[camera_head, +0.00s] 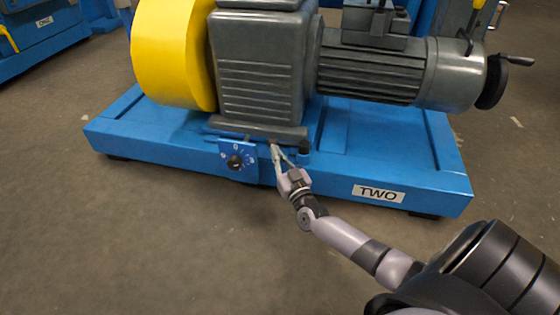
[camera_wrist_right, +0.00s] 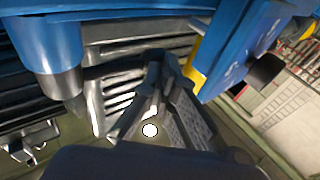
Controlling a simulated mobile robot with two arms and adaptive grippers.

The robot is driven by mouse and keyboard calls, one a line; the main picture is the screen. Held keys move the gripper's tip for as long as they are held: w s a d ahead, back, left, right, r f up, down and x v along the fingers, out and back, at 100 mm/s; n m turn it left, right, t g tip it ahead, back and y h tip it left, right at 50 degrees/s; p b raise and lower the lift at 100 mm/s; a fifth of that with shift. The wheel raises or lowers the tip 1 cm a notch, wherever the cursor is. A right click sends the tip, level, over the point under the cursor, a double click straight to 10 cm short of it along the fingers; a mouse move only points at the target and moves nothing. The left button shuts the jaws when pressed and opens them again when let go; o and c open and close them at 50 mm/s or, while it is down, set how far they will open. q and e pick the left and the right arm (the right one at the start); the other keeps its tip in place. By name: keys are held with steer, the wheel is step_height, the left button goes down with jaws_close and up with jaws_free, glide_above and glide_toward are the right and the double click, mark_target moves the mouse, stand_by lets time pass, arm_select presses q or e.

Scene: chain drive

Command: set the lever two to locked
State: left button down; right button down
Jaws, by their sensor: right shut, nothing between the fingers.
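The machine labelled TWO (camera_head: 378,194) stands on a blue base (camera_head: 420,150). On its front edge is a small blue plate (camera_head: 228,147) with white marks and a black knob (camera_head: 235,161). The plate also shows in the right wrist view (camera_wrist_right: 235,45), its black knob (camera_wrist_right: 266,72) projecting to the right. I cannot make out a separate lever arm or which mark is selected. My right gripper (camera_head: 275,150) is just right of the plate, at the machine's foot; its fingers (camera_wrist_right: 160,75) are shut and empty. Contact cannot be told. My left gripper is out of view.
A grey gearbox (camera_head: 262,65) and finned motor (camera_head: 370,75) rise above the gripper, with a yellow guard (camera_head: 172,50) at left. A black handwheel (camera_head: 493,82) projects at right. Another blue base (camera_head: 45,45), labelled ONE, is at upper left. The floor in front is clear.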

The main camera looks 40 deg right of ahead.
steer(key=shift+r, duration=0.1)
steer(key=h+p, duration=0.1)
steer(key=w+d+m+h+p, duration=0.1)
steer(key=shift+w+r+m+g+h, duration=0.2)
steer(key=shift+w+m+g+h, duration=0.1)
stand_by(0.3)
steer(key=shift+a, duration=0.1)
